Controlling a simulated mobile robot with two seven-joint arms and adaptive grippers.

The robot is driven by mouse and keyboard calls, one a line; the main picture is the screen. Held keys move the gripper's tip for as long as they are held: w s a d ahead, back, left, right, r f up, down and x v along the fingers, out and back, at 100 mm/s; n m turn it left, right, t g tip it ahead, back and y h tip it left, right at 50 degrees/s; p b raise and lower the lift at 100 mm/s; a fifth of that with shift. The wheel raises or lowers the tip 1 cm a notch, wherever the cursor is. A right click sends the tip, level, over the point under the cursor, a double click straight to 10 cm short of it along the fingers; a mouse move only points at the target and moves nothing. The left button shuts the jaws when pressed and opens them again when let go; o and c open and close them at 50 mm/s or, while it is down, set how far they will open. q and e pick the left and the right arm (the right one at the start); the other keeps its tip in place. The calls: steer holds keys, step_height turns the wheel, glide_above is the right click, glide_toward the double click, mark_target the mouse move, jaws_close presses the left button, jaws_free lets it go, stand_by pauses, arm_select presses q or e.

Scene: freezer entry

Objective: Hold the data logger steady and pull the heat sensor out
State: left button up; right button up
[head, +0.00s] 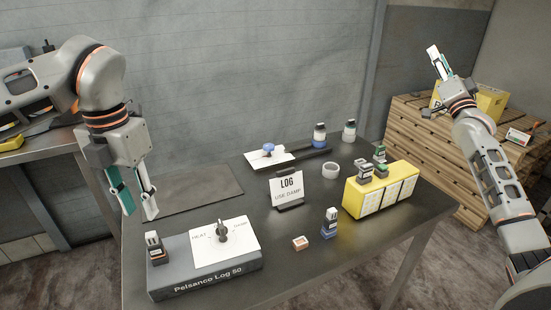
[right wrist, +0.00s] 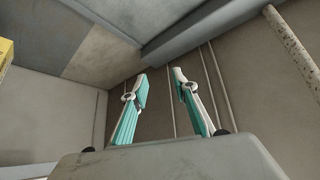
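The grey data logger (head: 205,281), marked "Pelsanco Log 50", sits at the table's front left corner. Its white plate has a dark knob (head: 222,231) between the labels HEAT and DAMP. A small dark sensor with a white label (head: 155,247) stands upright at the logger's left end, on the HEAT side; its lower end is hidden. My left gripper (head: 139,214) points down, open and empty, above and behind that sensor, apart from it. My right gripper (head: 437,56) is raised far right, pointing up, away from the table; the right wrist view shows its fingers (right wrist: 161,84) apart and empty.
A sign (head: 287,188) reads "LOG USE DAMP". A yellow rack (head: 380,193) carries several small sensors. A blue-based sensor (head: 330,223) and an orange block (head: 300,243) stand right of the logger. Bottles (head: 320,135) stand at the back. A dark mat (head: 190,188) lies clear.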

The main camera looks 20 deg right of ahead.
steer(key=w+a+f+t+y, duration=0.1)
steer(key=a+f+y, duration=0.1)
steer(key=a, duration=0.5)
steer(key=w+a+f+t+y, duration=0.1)
steer(key=a+f+y, duration=0.1)
steer(key=a, duration=0.5)
steer(key=m+g+y, duration=0.3)
steer(key=m+g, duration=0.4)
steer(key=m, duration=1.8)
glide_toward(222, 230)
steer(key=w, duration=0.3)
steer(key=shift+y, duration=0.4)
steer(key=w, duration=0.8)
steer(key=shift+d+f, duration=0.2)
steer(key=shift+d, duration=0.1)
steer(key=shift+s, duration=0.1)
